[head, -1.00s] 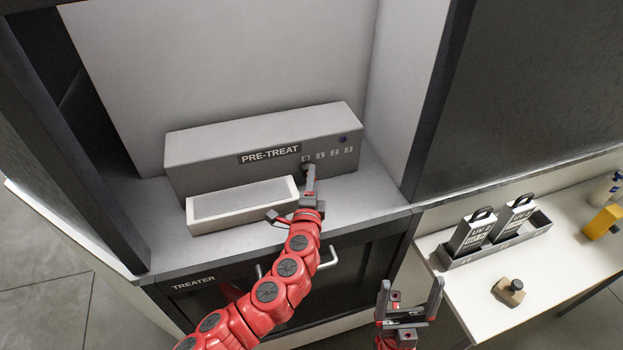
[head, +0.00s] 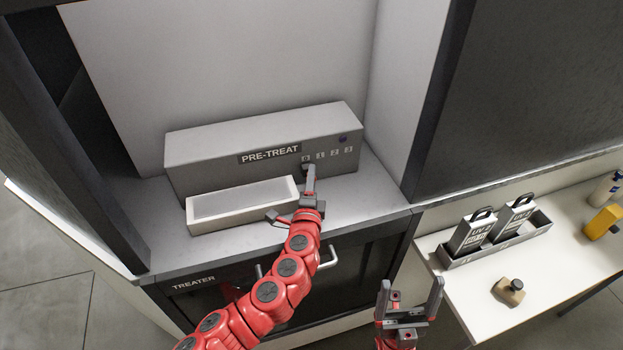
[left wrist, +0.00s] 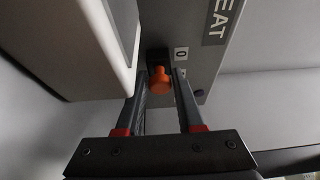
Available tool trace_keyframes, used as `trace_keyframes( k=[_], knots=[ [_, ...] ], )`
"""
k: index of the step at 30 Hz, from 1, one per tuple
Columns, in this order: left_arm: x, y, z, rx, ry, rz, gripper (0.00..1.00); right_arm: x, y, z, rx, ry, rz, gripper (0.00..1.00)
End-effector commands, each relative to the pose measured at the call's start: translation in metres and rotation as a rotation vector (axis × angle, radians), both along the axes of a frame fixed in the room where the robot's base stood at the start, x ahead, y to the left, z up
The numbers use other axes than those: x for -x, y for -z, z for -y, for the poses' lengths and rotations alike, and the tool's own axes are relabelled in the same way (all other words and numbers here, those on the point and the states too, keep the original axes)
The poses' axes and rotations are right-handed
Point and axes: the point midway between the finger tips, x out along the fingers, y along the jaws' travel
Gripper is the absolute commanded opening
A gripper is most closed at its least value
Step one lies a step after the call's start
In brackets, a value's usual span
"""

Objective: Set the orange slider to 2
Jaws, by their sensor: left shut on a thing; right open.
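The grey PRE-TREAT box (head: 200,165) stands on the treater's shelf, with a row of number labels (head: 327,155) on its front right. In the left wrist view the orange slider (left wrist: 160,82) is a small round knob beside the label 0 (left wrist: 181,53). My left gripper (head: 309,172) reaches to the box front below the left end of the labels and hides the slider in the head view. In the left wrist view its fingers (left wrist: 162,85) are on either side of the knob, shut on it. My right gripper (head: 411,288) is open and empty, low in front of the cabinet.
A pale open tray (head: 205,228) stands just left of my left gripper, close to it. A blue round spot (head: 343,139) is on the box. At right, a white table (head: 480,300) carries a grey rack (head: 460,262), a stamp (head: 508,291) and a yellow bottle (head: 604,222).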

Motion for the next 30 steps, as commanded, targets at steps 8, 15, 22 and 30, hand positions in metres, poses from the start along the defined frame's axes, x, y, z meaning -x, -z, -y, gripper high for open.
trace_keyframes(
  k=[8,15,22,30],
  knots=[
    [0.0,0.0,0.0,0.0,-0.001,-0.001,0.0,0.0,0.0,0.0,0.0,0.0,0.0,0.91],
    [-0.001,0.002,0.002,0.001,-0.001,-0.001,0.0,0.0,0.003,0.0,0.0,0.0,0.0,0.91],
    [-0.014,0.007,0.04,0.004,-0.003,0.002,0.0,0.0,0.033,0.0,0.0,0.0,0.0,0.91],
    [-0.025,0.002,0.074,0.002,-0.002,-0.001,0.0,0.0,0.051,0.0,0.0,0.0,0.0,0.91]
  ],
)
